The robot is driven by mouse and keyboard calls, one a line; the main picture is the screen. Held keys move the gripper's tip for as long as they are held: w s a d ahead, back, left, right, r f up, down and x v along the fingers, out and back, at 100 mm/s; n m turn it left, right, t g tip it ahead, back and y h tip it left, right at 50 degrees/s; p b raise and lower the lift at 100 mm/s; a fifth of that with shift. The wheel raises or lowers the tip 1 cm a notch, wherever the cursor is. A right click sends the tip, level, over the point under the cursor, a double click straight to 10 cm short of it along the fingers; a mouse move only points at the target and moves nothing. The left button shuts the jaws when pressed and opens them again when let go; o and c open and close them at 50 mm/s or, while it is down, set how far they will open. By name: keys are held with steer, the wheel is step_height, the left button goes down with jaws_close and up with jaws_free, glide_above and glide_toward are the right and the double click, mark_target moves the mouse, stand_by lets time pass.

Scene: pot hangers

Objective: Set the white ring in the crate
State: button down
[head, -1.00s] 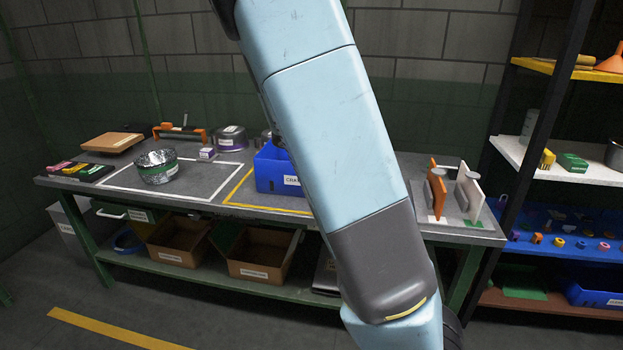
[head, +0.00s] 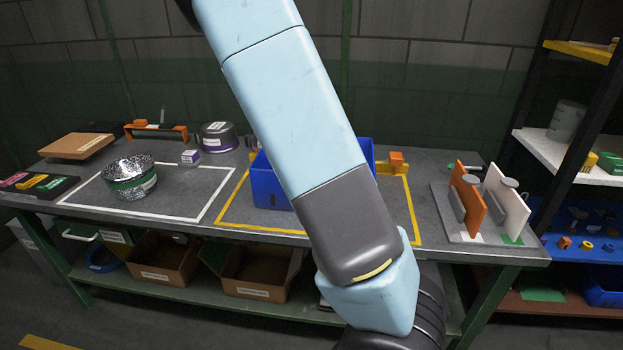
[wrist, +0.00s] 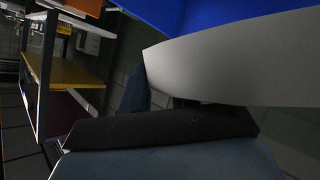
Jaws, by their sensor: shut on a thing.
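In the wrist view a broad white curved band, the white ring (wrist: 225,62), fills the right side in front of my gripper (wrist: 155,98). My gripper is shut on it; the dark fingers are partly hidden behind the band. Only part of the ring shows. In the head view the blue crate (head: 268,190) stands on the bench inside a yellow outline, its middle hidden by my arm. A blue surface (wrist: 215,14) at the top of the wrist view lies beyond the ring; I cannot tell whether it is the crate. My gripper and the ring do not show in the head view.
An orange block (head: 397,163) is right of the crate. A stand with orange and white upright plates (head: 506,205) is at the right, beside shelves (head: 572,158).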

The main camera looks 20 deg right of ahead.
steer(key=shift+w+f, duration=0.15)
steer(key=shift+w, duration=0.15)
steer(key=shift+w+d+f, duration=0.1)
steer(key=shift+w+f, duration=0.05)
steer(key=shift+f, duration=0.1)
step_height(320, 180, down, 9)
steer(key=shift+d+f, duration=0.2)
steer(key=shift+f, duration=0.1)
steer(key=c, duration=0.9)
jaws_free()
steer(key=shift+o, duration=0.2)
